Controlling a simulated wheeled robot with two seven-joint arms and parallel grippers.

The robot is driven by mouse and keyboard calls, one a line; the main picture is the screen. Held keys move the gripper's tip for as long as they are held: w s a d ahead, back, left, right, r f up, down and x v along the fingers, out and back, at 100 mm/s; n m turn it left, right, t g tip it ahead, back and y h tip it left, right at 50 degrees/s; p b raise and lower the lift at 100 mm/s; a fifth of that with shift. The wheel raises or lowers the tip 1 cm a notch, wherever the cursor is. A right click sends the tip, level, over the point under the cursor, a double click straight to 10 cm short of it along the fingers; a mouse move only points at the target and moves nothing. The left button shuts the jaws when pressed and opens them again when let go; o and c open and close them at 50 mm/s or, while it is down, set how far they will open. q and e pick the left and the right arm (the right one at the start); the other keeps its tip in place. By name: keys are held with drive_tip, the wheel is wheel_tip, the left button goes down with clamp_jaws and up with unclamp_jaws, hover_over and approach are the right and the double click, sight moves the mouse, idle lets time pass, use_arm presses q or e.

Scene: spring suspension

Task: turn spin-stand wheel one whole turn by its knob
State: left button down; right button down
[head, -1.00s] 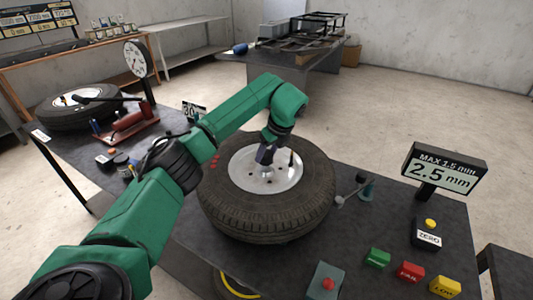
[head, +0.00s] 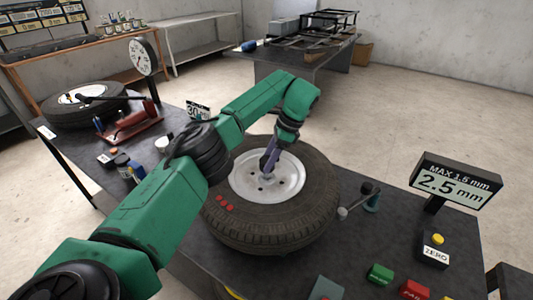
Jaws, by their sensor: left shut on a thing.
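The wheel (head: 299,217) lies flat on the spin stand, with a black tyre and a silver rim (head: 290,178). Red marks (head: 225,204) show on its tyre at the lower left. My left gripper (head: 267,164) reaches down over the rim near the hub, its fingers shut. The knob is hidden by the fingers, and I cannot make out its shape. My right gripper is out of view.
A display (head: 452,184) reads "MAX 1.5 mm" and "2.5 mm". A small dial-probe stand (head: 370,198) is close to the tyre's right. A ZERO button box (head: 434,250) and coloured buttons (head: 380,273) lie at front right. Another tyre (head: 80,108) lies at far left.

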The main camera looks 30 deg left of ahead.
use_arm(q)
drive_tip(key=shift+n, duration=0.7)
drive_tip(key=shift+n+g+h, duration=0.4)
drive_tip(key=shift+n, duration=0.4)
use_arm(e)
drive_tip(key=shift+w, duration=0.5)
use_arm(q)
drive_tip(key=shift+c, duration=0.9)
unclamp_jaws()
drive_tip(key=shift+w, duration=0.1)
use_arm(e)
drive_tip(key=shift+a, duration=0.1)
